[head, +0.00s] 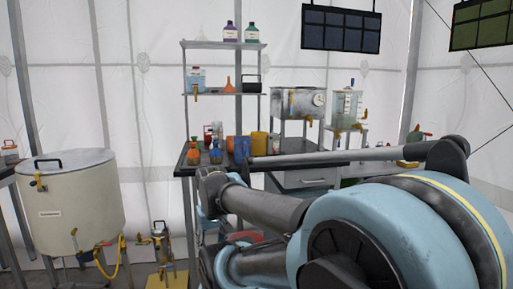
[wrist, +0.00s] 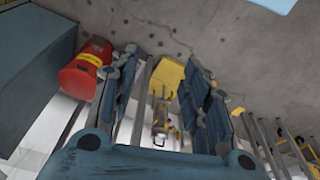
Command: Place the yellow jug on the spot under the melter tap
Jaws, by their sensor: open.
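A yellow-orange jug (head: 259,145), likely the yellow jug, stands on the dark worktable (head: 290,160) in the head view, beside a blue one. A boxy metal tank with a round dial (head: 298,102), perhaps the melter, stands behind it to the right. The spot under its tap cannot be made out. In the wrist view my gripper (wrist: 163,62) is open, with nothing between its fingers. It points down at the floor, with a yellow block (wrist: 170,76) seen beyond the fingers. In the head view I cannot make out my gripper; my arm covers the lower right.
A large white drum (head: 72,205) stands at the left, with a small yellow-based stand (head: 167,275) on the floor. Small orange flasks (head: 193,154) and a shelf rack (head: 224,92) are by the table. A red canister (wrist: 85,70) shows in the wrist view.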

